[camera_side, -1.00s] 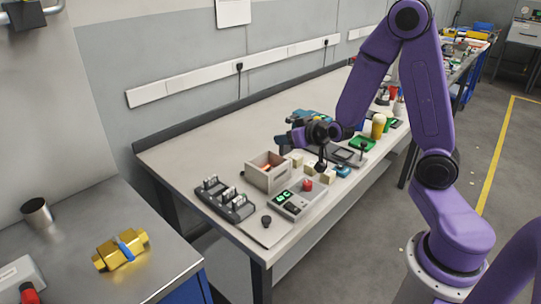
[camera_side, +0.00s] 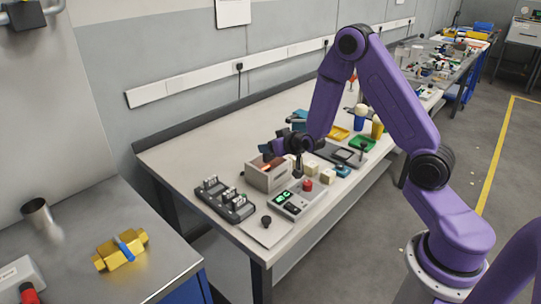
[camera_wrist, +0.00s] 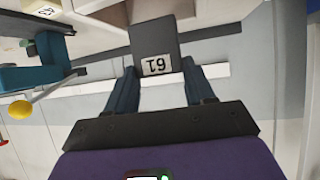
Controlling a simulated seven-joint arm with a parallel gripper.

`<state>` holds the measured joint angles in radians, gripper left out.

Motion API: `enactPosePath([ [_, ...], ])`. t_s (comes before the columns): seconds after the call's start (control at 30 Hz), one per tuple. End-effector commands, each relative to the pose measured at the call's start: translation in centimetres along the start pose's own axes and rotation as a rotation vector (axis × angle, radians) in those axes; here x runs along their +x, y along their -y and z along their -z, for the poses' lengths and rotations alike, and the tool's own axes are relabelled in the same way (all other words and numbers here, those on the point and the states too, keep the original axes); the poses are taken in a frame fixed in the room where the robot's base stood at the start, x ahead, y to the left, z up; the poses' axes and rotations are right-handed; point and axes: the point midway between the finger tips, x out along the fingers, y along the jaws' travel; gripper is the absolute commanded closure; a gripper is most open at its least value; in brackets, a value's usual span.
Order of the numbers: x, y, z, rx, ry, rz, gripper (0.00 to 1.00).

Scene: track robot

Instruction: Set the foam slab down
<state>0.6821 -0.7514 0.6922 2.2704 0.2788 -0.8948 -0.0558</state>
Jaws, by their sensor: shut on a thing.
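The foam slab (camera_wrist: 152,42) is a dark grey block with a white number label in the wrist view. My gripper (camera_wrist: 163,74) is shut on it, with one teal finger on each side. In the side view my gripper (camera_side: 270,149) is level above the bench, pointing left toward the wall, over or just behind the beige open box. The slab is too small and dark to make out clearly there. It appears held in the air, apart from the bench top.
The beige box (camera_side: 268,177) holds something orange. A grey control box (camera_side: 291,206) with a red button and a black rack (camera_side: 224,202) stand in front. The bench's back left (camera_side: 205,145) is clear.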

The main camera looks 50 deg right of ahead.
Motion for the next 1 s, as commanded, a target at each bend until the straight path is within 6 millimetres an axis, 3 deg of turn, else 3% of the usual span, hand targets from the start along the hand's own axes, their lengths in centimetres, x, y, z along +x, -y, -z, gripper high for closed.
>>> enactPosePath([
  [0.2,1.2,0.0,-0.5,0.0,0.0,-0.001,0.8],
  [0.5,2.6,0.0,-3.1,0.0,0.001,0.0,0.8],
  [1.0,2.9,0.0,-3.6,0.0,-0.001,0.0,0.8],
])
